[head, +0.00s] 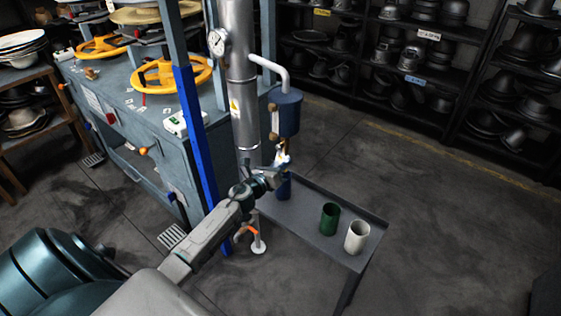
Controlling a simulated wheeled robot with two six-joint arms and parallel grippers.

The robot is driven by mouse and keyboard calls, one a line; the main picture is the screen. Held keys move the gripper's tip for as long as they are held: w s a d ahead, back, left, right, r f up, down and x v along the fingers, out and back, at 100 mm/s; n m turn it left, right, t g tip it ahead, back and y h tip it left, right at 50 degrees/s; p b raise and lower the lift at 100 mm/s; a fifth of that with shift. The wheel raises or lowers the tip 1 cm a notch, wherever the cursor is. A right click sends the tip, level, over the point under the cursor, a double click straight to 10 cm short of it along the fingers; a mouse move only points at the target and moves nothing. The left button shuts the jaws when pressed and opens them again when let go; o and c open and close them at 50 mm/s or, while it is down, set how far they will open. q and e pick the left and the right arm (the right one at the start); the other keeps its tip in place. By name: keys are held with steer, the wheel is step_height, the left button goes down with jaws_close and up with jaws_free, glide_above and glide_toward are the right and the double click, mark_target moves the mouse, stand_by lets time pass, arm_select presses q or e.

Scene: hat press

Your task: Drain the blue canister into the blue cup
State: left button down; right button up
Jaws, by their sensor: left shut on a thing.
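The blue canister (286,112) is fixed beside the tall silver pipe, with a pale bent tube running into its top. A small brass-coloured drain tap (282,146) hangs below it. The blue cup (284,188) appears to stand upright on the grey side shelf (303,223), under the canister; its rim is hidden by my gripper. My left gripper (283,162) is just below the canister and above the cup, and looks shut on the tap, though the small contact is hard to make out. No liquid can be made out. My right gripper is not in view.
A green cup (329,218) and a white cup (356,237) stand on the shelf's right part. The silver pipe (238,80) and a blue post (197,135) rise close to my left arm. The press cabinet (130,120) is at left; hat racks (420,60) stand behind.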

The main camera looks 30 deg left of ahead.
arm_select(q)
steer(key=n+p, duration=0.1)
steer(key=n, duration=0.1)
steer(key=d+r+n+p, duration=0.1)
steer(key=shift+d+r+n, duration=0.15)
steer(key=shift+d+n, duration=0.15)
steer(key=shift+n, duration=0.1)
steer(key=shift+s+d+r+n+p, duration=0.1)
steer(key=shift+d+r+n+p, duration=0.15)
steer(key=shift+r+n+p, duration=0.75)
steer(key=shift+w+d+r+n+p, duration=0.1)
steer(key=shift+d+r+n+p, duration=0.15)
steer(key=shift+n+p, duration=1.4)
steer(key=shift+s+d+r+n+p, duration=0.1)
steer(key=shift+d+r+n+p, duration=0.4)
steer(key=shift+n, duration=1.45)
steer(key=shift+a+p, duration=0.2)
steer(key=shift+p, duration=0.15)
steer(key=shift+r, duration=0.1)
steer(key=c, duration=1.4)
jaws_free()
steer(key=shift+o, duration=0.2)
